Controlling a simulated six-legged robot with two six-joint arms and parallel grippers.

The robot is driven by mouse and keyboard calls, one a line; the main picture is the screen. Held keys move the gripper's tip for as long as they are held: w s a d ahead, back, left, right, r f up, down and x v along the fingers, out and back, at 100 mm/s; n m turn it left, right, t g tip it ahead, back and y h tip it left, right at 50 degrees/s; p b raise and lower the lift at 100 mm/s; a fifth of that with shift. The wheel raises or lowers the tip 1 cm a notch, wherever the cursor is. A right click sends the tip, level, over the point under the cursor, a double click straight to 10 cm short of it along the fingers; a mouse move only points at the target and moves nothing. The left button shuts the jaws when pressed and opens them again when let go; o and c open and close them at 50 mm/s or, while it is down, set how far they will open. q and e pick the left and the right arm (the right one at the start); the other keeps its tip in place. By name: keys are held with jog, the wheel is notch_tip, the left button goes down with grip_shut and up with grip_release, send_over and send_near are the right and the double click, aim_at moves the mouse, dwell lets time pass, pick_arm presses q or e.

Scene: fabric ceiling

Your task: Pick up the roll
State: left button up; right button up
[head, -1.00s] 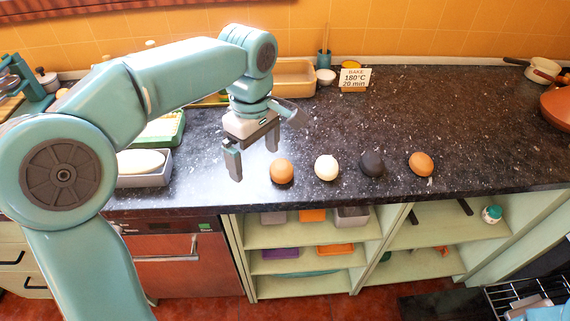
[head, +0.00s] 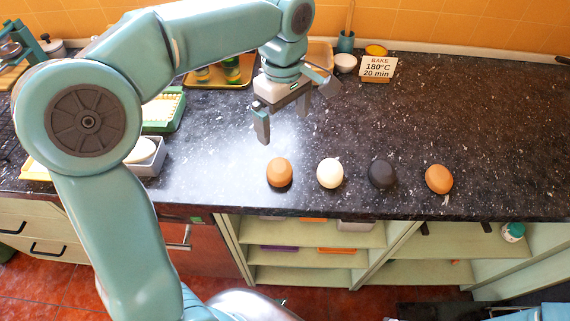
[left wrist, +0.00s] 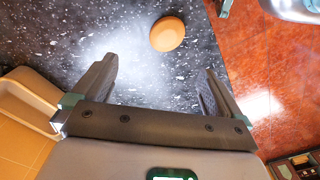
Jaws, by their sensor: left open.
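Several round roll-like things stand in a row near the counter's front edge. From left to right in the head view they are an orange-brown roll (head: 279,173), a white one (head: 330,173), a dark grey one (head: 382,173) and another orange-brown one (head: 438,179). My left gripper (head: 284,121) is open and empty above the counter, behind the leftmost roll and apart from it. In the left wrist view, one orange-brown roll (left wrist: 167,33) lies beyond the open fingers (left wrist: 158,74), between their lines. My right gripper is not in view.
A grey tray (head: 150,168) and a green-edged box (head: 168,108) are at left. The dark counter (head: 480,125) is clear at right.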

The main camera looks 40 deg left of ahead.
pick_arm(q)
send_over(279, 166)
jog(key=f, duration=0.5)
jog(key=shift+s+d+f, duration=0.2)
jog(key=shift+d+f, duration=0.1)
jog(key=f, duration=0.2)
jog(key=w+f, duration=0.1)
jog(key=shift+a+f, duration=0.25)
jog(key=shift+f, duration=0.05)
jog(key=shift+s+d+f, duration=0.1)
jog(key=shift+s+f, duration=0.05)
jog(key=shift+s, duration=0.05)
jog(key=f, duration=0.4)
jog(key=shift+w+a+f, duration=0.15)
jog(key=shift+a+f, duration=0.15)
jog(key=shift+f, duration=0.05)
jog(key=shift+s+d+r, duration=0.1)
jog(key=shift+s+d, duration=0.05)
jog(key=shift+s, duration=0.2)
jog(key=shift+c, duration=0.3)
jog(key=shift+w, duration=0.25)
jog(key=c, duration=1)
jog(key=shift+s, duration=0.1)
